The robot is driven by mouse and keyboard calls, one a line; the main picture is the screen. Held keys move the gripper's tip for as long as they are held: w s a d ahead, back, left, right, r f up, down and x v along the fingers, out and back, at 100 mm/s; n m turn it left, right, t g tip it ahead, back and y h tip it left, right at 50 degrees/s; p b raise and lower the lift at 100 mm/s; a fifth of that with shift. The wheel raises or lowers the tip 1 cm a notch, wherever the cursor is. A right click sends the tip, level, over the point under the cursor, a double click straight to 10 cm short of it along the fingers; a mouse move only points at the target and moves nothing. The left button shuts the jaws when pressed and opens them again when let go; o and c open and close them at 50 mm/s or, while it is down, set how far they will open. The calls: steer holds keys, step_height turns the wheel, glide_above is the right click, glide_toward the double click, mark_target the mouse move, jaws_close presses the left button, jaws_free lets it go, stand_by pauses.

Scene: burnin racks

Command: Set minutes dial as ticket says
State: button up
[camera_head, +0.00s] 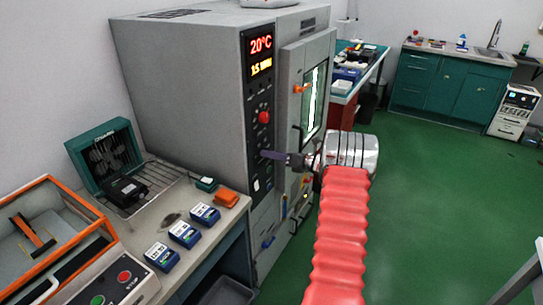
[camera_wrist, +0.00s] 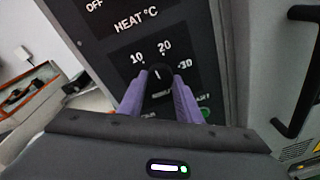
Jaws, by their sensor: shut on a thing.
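The minutes dial (camera_wrist: 158,78) is a black knob on the dark control panel, with marks 10, 20 and 30 around it in the wrist view. Its white pointer line points up, between the 10 and 20 marks. My gripper (camera_wrist: 160,90) has purple fingers, one on each side of the knob, shut on it. In the head view my gripper (camera_head: 266,154) reaches the panel from the right, below a red knob (camera_head: 264,117). The display (camera_head: 261,54) reads 20°C, with an amber line under it that seems to read 15 MIN. No ticket is legible.
The grey chamber (camera_head: 180,90) stands on the left, with its windowed door (camera_head: 313,95) and handle close to my arm. A bench (camera_head: 205,222) with several small blue boxes lies in front. Green floor (camera_head: 440,200) is open to the right.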

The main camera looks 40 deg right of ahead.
steer(key=m+y, duration=0.1)
steer(key=m, duration=0.4)
steer(key=shift+f+m, duration=0.1)
steer(key=shift+m, duration=0.3)
steer(key=shift+d, duration=0.1)
steer(key=o, duration=1)
steer(key=shift+w, duration=0.1)
steer(key=shift+o, duration=0.2)
steer(key=v, duration=1.3)
steer(key=shift+s+d, duration=0.2)
steer(key=shift+s, duration=0.15)
